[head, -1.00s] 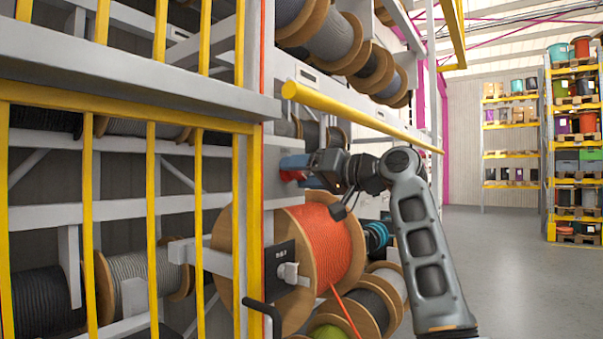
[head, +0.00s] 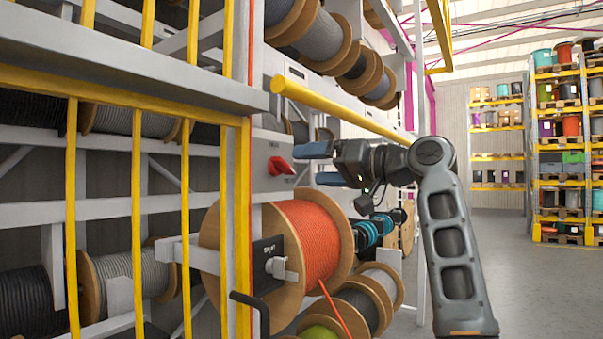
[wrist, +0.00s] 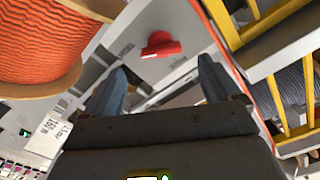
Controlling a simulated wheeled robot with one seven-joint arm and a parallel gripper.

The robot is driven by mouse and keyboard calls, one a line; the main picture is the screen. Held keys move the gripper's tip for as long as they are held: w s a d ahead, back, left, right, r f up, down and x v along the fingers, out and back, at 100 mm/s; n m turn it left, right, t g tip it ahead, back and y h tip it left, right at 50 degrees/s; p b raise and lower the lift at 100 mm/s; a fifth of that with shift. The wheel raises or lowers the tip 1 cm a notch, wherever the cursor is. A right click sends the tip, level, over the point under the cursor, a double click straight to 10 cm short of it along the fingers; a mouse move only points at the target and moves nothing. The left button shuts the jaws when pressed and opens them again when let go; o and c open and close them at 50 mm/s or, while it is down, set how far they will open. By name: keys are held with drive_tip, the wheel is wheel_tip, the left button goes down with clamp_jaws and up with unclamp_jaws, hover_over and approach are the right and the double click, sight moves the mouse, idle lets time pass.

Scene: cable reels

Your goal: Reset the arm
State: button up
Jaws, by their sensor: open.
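My gripper (head: 322,164) is open and empty in the head view, held level with its fingers pointing left toward the rack's grey post. A red rotary switch (head: 280,165) sits on a grey plate on that post, a short gap left of the fingertips. In the wrist view my two blue fingers (wrist: 162,88) are spread apart, and the red switch (wrist: 160,45) shows beyond them, between and above their tips. My arm (head: 445,225) rises from the lower right and bends left at the elbow.
A large orange cable reel (head: 318,240) hangs just below my gripper, with a black crank handle (head: 250,305) beside it. A yellow bar (head: 340,110) runs above. Yellow railings (head: 137,200) stand at the left. Open floor (head: 500,260) lies at the right.

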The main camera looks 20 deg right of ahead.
drive_tip(key=shift+s+d, duration=0.3)
drive_tip(key=shift+s, duration=0.15)
